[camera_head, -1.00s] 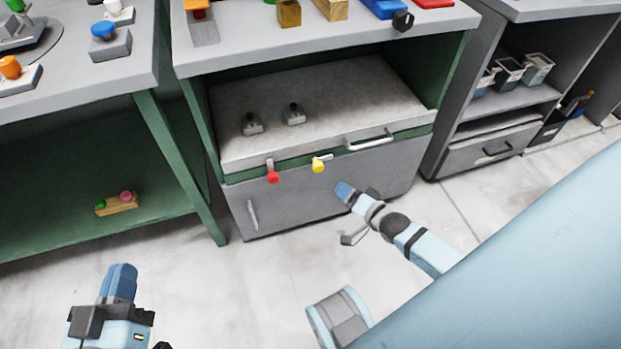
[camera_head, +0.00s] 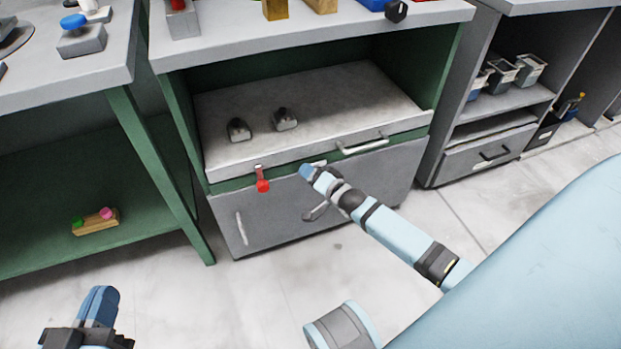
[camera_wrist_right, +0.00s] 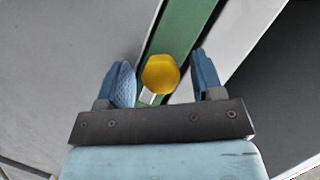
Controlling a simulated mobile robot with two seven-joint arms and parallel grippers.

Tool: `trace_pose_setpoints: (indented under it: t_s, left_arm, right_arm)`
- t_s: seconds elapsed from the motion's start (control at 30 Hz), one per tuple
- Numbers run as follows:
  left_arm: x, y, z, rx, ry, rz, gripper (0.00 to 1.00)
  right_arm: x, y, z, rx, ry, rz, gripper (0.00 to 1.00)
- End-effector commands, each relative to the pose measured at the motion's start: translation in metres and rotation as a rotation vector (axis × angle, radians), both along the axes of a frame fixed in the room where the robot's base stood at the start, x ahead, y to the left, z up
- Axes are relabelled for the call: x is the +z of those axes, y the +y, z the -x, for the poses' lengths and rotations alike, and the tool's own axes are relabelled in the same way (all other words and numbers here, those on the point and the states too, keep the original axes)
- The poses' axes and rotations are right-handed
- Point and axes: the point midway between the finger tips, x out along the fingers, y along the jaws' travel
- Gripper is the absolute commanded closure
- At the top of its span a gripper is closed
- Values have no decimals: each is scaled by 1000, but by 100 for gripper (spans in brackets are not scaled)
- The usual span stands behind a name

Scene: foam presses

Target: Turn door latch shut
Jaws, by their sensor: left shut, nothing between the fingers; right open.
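My right gripper (camera_head: 308,171) is at the top edge of the grey cabinet door (camera_head: 290,205), in front of the yellow-knobbed latch. In the right wrist view its fingers are open, with the yellow knob (camera_wrist_right: 160,74) in the gap between them and no clear contact. In the head view the gripper hides the yellow knob; a bit of its pale lever (camera_head: 320,163) shows. A second latch with a red knob (camera_head: 263,186) hangs downward on the left, over the door's top edge. My left gripper (camera_head: 102,302) is shut and empty, low at the left, far from the cabinet.
A vertical door handle (camera_head: 241,228) is at the door's left. Two small grey knobbed pieces stand on the pale surface (camera_head: 340,100) above. The floor (camera_head: 230,300) in front is clear.

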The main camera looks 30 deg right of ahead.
Motion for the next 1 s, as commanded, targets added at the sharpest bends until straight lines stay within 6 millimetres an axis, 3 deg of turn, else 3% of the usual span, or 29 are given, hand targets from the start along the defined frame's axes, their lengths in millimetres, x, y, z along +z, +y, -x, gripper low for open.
trace_pose_setpoints:
  t_s: [0.4,0.63,1.0]
  left_arm:
    - [1,1,-2,0,-30,-14,100]
    - [1,1,-2,0,-30,-14,100]
    - [4,1,-1,-2,-19,-9,100]
  right_arm:
    - [-2,1,-10,1,1,0,39]
    - [-2,1,-10,0,0,0,88]
    - [-1,1,-9,0,-10,-48,88]
